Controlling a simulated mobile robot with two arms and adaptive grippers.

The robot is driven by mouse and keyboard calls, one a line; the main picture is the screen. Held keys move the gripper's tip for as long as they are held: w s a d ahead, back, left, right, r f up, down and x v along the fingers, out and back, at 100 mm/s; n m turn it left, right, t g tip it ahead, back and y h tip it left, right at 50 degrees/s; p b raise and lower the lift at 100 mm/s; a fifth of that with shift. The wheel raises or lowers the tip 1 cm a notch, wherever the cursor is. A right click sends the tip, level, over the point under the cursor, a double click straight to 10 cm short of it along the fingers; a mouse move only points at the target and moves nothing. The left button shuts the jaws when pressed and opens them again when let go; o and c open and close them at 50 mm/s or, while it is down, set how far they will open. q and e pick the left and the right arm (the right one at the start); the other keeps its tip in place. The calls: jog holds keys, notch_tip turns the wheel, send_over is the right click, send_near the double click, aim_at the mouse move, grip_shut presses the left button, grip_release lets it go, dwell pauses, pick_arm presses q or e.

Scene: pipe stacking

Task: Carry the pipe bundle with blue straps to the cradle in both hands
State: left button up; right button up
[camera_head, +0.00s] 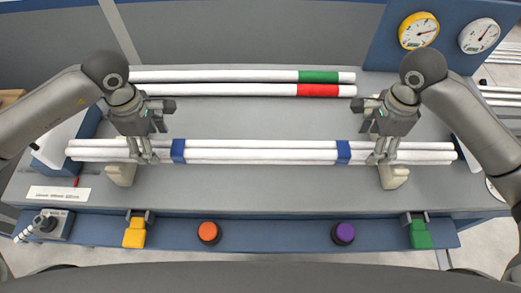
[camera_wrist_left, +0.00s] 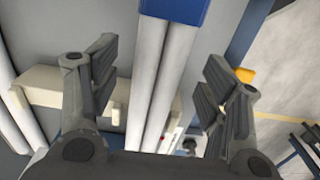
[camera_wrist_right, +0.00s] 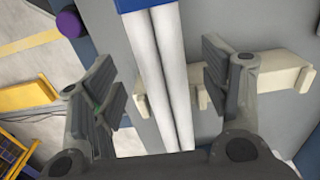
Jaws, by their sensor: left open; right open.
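The pipe bundle with blue straps (camera_head: 260,154) is a set of long white pipes lying level across the table, with one blue strap (camera_head: 178,151) left of its middle and another (camera_head: 343,152) on the right. Cream supports (camera_head: 120,174) (camera_head: 394,178) show under it near both ends. My left gripper (camera_head: 146,156) is over the bundle outside the left strap, open; the left wrist view shows the bundle (camera_wrist_left: 163,85) between its spread fingers. My right gripper (camera_head: 381,156) is likewise open outside the right strap, with the bundle (camera_wrist_right: 165,80) between its fingers. Contact with the pipes is not visible.
Two more white pipes, one with a green band (camera_head: 319,76) and one with a red band (camera_head: 317,90), lie behind. Orange (camera_head: 208,232) and purple (camera_head: 344,233) knobs and yellow (camera_head: 135,233) and green (camera_head: 420,234) clamps line the front edge.

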aim_at(154, 146)
pick_arm(q)
jog(key=shift+f, duration=1.9)
pick_arm(e)
jog(key=shift+f, duration=1.9)
pick_arm(q)
jog(key=shift+c, duration=0.3)
pick_arm(e)
jog(key=shift+c, duration=0.3)
pick_arm(q)
grip_shut()
pick_arm(e)
grip_shut()
pick_arm(q)
jog(key=shift+w, duration=0.1)
jog(key=shift+r, duration=0.1)
pick_arm(e)
jog(key=shift+w+r, duration=0.1)
